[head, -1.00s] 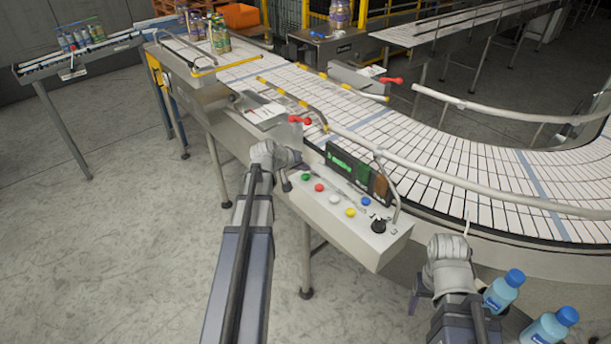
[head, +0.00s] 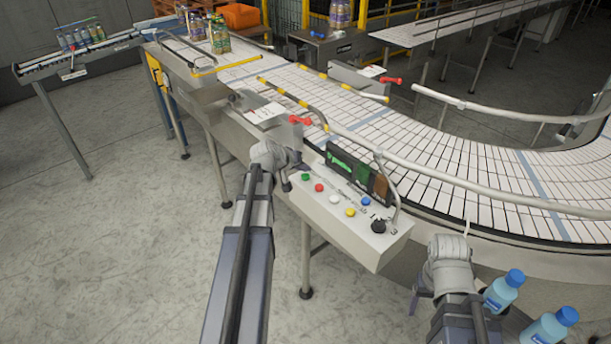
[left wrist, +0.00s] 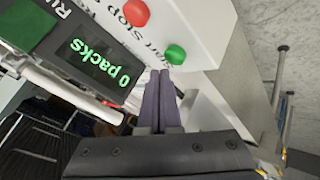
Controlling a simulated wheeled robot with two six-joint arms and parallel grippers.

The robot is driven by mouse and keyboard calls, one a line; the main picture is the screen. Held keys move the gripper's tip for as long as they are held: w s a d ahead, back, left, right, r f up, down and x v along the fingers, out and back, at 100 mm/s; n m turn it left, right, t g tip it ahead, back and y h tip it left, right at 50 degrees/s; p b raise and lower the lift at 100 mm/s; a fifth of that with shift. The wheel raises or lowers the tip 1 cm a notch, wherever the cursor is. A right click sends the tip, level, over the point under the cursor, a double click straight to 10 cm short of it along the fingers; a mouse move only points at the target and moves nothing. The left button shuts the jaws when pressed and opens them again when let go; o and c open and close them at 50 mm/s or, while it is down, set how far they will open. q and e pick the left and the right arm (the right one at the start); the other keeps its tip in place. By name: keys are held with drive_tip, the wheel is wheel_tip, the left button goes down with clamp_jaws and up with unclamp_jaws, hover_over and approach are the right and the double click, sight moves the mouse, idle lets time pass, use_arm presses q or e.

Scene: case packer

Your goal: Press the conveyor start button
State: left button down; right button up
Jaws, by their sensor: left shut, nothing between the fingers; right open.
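The green button (head: 306,177) is at the left end of the control box's top, by the printed word "Start". It also shows in the left wrist view (left wrist: 175,54). My left gripper (head: 296,176) is shut and empty beside it. In the left wrist view its fingertips (left wrist: 159,72) are very close to the green button; I cannot tell whether they touch it. A red button (head: 319,188) is beside the green one, by the word "Stop". My right gripper (head: 418,298) is open, low at the right, away from the box.
The control box also carries white, yellow and blue buttons, a black knob (head: 378,226) and a display (left wrist: 98,62) reading "0 packs". The curved conveyor (head: 470,170) with rails lies behind. Blue-capped bottles (head: 503,291) stand at lower right. Open floor lies at left.

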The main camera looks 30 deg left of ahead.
idle(0.3)
use_arm(q)
drive_tip(key=shift+f+b, duration=0.4)
drive_tip(key=shift+b, duration=0.05)
